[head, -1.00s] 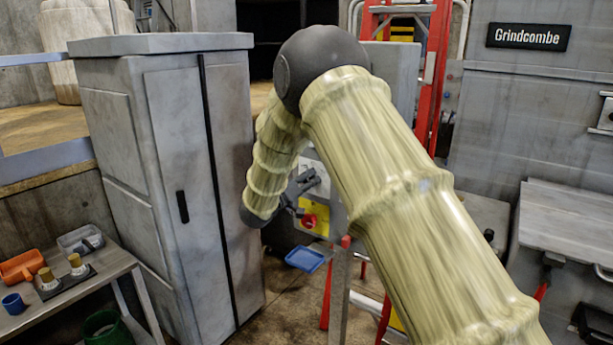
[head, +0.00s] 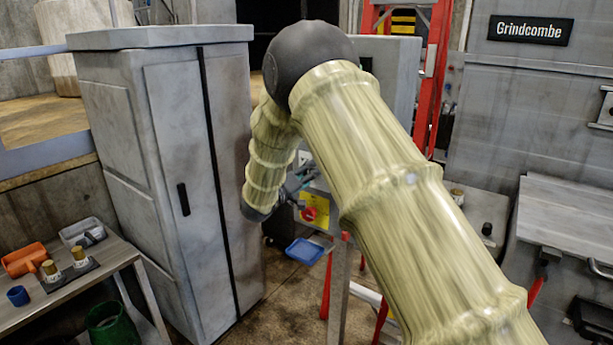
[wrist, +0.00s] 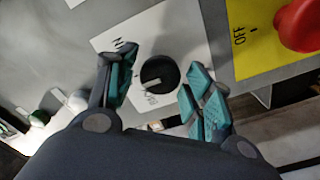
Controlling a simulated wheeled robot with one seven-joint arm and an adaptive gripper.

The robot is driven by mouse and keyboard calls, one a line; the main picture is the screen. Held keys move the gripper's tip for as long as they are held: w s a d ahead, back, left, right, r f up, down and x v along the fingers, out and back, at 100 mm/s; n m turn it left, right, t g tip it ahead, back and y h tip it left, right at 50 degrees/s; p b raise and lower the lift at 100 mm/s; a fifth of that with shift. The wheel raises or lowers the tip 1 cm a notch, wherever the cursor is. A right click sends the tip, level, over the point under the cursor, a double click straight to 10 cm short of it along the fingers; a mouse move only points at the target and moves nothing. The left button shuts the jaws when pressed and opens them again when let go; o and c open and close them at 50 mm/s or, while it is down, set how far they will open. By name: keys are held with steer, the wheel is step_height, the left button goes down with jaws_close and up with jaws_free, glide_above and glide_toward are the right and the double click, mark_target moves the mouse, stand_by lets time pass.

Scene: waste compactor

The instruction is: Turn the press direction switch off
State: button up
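A round black rotary knob (wrist: 160,74) with a white pointer mark sits on a white label plate on the grey panel in the wrist view. The pointer mark is at its lower left side. The letters "IN" show at its upper left; the lettering below it is not clearly readable. My gripper (wrist: 160,92) is open, with one teal-padded finger on each side of the knob. I cannot tell whether either finger touches it. In the head view my gripper (head: 298,187) is at the panel, and the knob is hidden there.
A tall grey cabinet (head: 165,170) stands left of my arm. A blue tray (head: 304,251) is below the panel.

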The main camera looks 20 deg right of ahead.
stand_by(0.3)
steer(key=v, duration=1.2)
steer(key=s+d+f+n+y+b, duration=0.1)
steer(key=s+d+f+y, duration=0.1)
steer(key=f, duration=0.8)
steer(key=s+d+f+n+y+b, duration=0.1)
steer(key=s+d+f+y+b, duration=0.15)
steer(key=f, duration=0.75)
steer(key=s+d+f+g+y+b, duration=0.1)
steer(key=s+f+y, duration=0.1)
steer(key=s+f, duration=0.65)
steer(key=s+f+g+y+b, duration=0.1)
steer(key=s+f+y, duration=0.3)
steer(key=f, duration=0.8)
steer(key=s+f+g+y+b, duration=0.1)
steer(key=s+f+g, duration=0.1)
steer(key=s+f, duration=0.6)
steer(key=s+f+g+y+b, duration=0.15)
steer(key=s+f, duration=0.35)
steer(key=s, duration=0.7)
steer(key=s+f+m+g, duration=0.1)
steer(key=s+g, duration=0.1)
steer(key=s, duration=0.7)
steer(key=s+f+m+g+y+b, duration=0.1)
steer(key=s+f+g, duration=0.1)
steer(key=s, duration=0.8)
steer(key=shift+a+f+g, duration=0.15)
steer(key=shift+f+g, duration=0.15)
steer(key=shift+g, duration=0.45)
